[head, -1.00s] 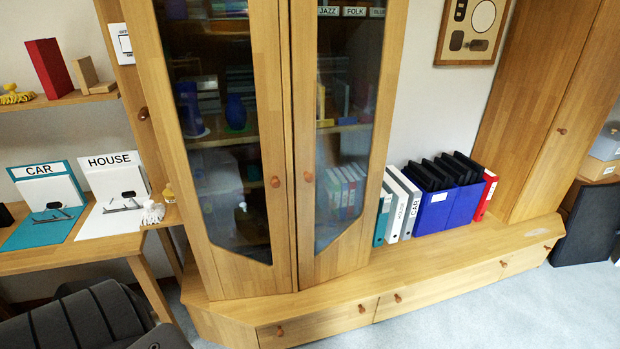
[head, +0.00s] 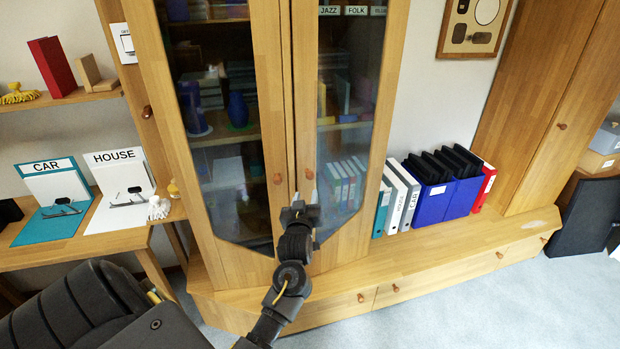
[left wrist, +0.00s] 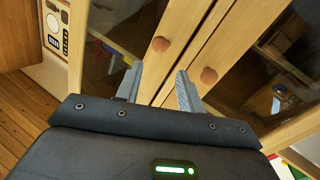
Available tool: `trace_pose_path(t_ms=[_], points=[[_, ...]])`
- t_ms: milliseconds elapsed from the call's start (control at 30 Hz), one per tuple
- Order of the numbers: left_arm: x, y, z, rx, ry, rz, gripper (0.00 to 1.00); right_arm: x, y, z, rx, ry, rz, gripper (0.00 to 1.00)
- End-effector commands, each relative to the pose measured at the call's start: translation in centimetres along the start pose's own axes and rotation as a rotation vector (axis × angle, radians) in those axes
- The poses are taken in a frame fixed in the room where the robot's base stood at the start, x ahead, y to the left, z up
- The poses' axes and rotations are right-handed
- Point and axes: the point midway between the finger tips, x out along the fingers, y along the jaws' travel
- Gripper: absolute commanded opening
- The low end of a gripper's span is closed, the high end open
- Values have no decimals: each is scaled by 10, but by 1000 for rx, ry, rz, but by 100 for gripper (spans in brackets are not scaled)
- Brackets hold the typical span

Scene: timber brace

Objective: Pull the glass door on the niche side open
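The tall cabinet has two closed glass doors. The niche-side door (head: 341,238) is on the right, next to the binder niche. Its round brown knob (head: 308,174) sits on its inner edge; it also shows in the left wrist view (left wrist: 160,44). The other door (head: 208,245) has its own knob (head: 277,179), seen to the right in the left wrist view (left wrist: 208,75). My left gripper (head: 306,200) is open and empty, just below the niche-side knob in the head view. In the left wrist view, that knob lies ahead between the fingers (left wrist: 158,85), apart from them. My right gripper is not in view.
Several binders (head: 400,200) and blue file boxes (head: 450,200) stand in the niche right of the door. The low bench with drawers (head: 420,270) runs below. A desk (head: 60,250) with CAR and HOUSE stands is at left. Carpet lies in front.

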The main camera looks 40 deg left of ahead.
Motion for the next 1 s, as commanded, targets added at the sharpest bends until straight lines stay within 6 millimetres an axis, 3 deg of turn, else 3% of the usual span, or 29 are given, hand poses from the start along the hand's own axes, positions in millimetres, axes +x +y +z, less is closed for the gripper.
trace_pose_path(t_ms=[167, 600, 1000], points=[[20, 1, -2, 4, 0, 1, 38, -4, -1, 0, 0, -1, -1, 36], [94, 0, 0, 4, -2, 1, 38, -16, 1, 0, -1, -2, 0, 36], [107, 0, 1, 2, -2, 2, 38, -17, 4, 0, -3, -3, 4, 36]])
